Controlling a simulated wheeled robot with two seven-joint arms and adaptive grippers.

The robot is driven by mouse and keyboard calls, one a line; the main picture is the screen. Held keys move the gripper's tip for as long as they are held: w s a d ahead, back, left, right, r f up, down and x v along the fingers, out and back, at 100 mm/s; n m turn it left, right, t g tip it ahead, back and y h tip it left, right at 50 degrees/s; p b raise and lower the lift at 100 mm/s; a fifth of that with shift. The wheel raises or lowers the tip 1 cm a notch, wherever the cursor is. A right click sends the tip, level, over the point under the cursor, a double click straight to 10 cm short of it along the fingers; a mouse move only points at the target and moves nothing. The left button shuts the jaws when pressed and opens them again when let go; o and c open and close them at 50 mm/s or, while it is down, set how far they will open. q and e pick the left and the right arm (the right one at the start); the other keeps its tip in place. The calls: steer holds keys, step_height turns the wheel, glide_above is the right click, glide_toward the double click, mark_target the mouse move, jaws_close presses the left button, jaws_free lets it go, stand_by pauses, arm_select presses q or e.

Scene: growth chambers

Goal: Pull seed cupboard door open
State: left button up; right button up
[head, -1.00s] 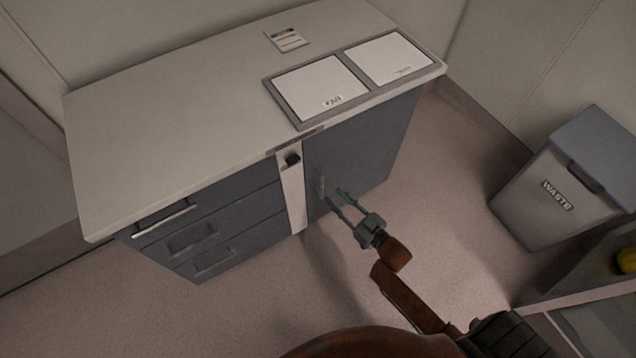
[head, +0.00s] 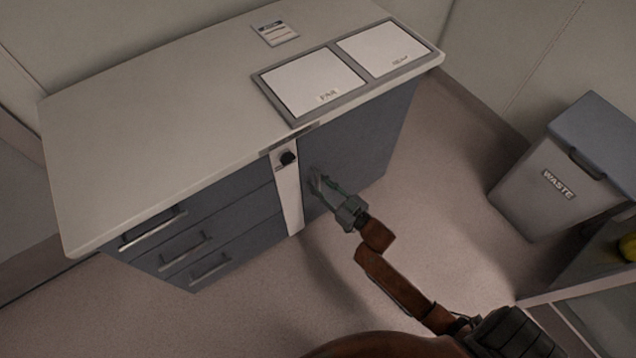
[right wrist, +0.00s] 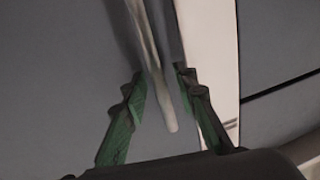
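The seed cupboard door (head: 360,140) is the plain grey-blue front at the right of the cabinet, and it looks closed. Its upright bar handle (right wrist: 157,75) shows in the right wrist view, running down between my fingers. My right gripper (head: 320,183) is at the door's left part, around the handle. In the right wrist view the green-padded fingers of the right gripper (right wrist: 162,88) stand apart, one on each side of the bar, with gaps showing. In the head view the fingers largely cover the handle. My left gripper is not in view.
A white strip with a black knob (head: 287,158) stands left of the door, beside several drawers (head: 190,245). The worktop (head: 160,130) carries two white panels and a small card. A waste bin (head: 555,180) stands at the right. The floor before the door is clear.

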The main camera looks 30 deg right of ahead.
jaws_close()
steer(key=shift+s, duration=0.1)
stand_by(0.5)
